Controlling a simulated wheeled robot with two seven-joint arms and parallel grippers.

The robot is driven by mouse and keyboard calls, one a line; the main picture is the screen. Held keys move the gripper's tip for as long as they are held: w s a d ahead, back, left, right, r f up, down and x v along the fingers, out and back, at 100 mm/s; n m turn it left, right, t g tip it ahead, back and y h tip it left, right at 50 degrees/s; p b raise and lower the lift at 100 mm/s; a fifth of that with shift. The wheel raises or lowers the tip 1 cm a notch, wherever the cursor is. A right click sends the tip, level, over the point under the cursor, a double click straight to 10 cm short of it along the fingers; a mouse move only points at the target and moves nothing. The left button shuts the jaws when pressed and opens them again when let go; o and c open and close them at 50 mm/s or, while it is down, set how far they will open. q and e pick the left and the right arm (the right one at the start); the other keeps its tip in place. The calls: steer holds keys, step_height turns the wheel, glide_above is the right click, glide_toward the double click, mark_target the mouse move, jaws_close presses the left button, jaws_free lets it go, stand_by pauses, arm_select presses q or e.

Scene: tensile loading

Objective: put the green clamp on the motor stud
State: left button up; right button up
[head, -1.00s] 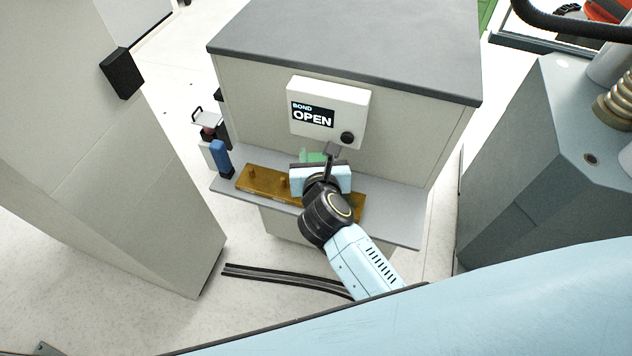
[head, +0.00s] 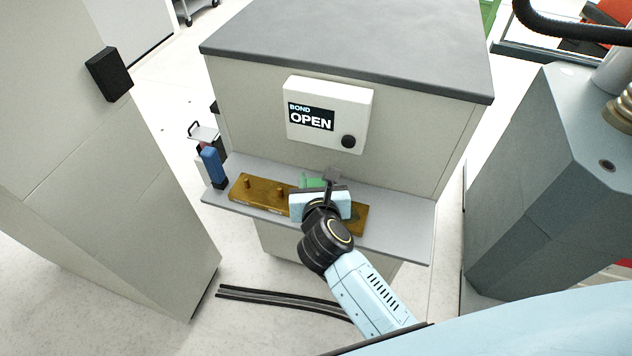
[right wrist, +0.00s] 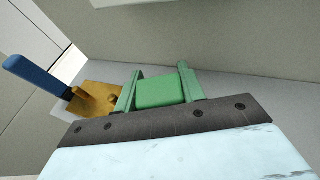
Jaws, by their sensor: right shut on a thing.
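My right gripper (head: 322,189) is shut on the green clamp (head: 312,182), at the right part of a brass bar (head: 262,196). In the right wrist view the green clamp (right wrist: 160,92) shows as a block between two upright green sides. Two studs stand on the bar's left half, a left stud (head: 246,182) and a middle stud (head: 280,192); both are left of the clamp. The gripper hides part of the bar's right half, so I cannot tell whether a stud is under the clamp or whether they touch. My left gripper is not in view.
The bar lies on a grey shelf (head: 405,231) on the front of a cabinet. A white panel (head: 355,105) reading "BOND OPEN" is above it. A blue-handled thing (head: 212,165) stands at the shelf's left end. The shelf's right end is clear.

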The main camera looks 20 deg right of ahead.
steer(key=shift+f, duration=0.1)
steer(key=o, duration=1.1)
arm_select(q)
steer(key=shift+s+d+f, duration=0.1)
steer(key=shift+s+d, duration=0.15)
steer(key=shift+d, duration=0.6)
arm_select(e)
steer(key=shift+s+a+r, duration=0.15)
steer(key=shift+s+r, duration=0.1)
steer(key=shift+s, duration=0.05)
steer(key=p+v, duration=0.1)
steer(key=v, duration=0.2)
steer(key=shift+s+r, duration=0.1)
steer(key=shift+s, duration=0.2)
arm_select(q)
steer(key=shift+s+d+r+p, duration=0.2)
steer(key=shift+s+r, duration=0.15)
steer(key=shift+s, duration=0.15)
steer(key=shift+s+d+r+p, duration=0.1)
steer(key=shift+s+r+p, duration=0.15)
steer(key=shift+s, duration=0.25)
arm_select(e)
steer(key=v, duration=0.7)
steer(key=shift+s+r, duration=0.1)
steer(key=shift+s, duration=0.25)
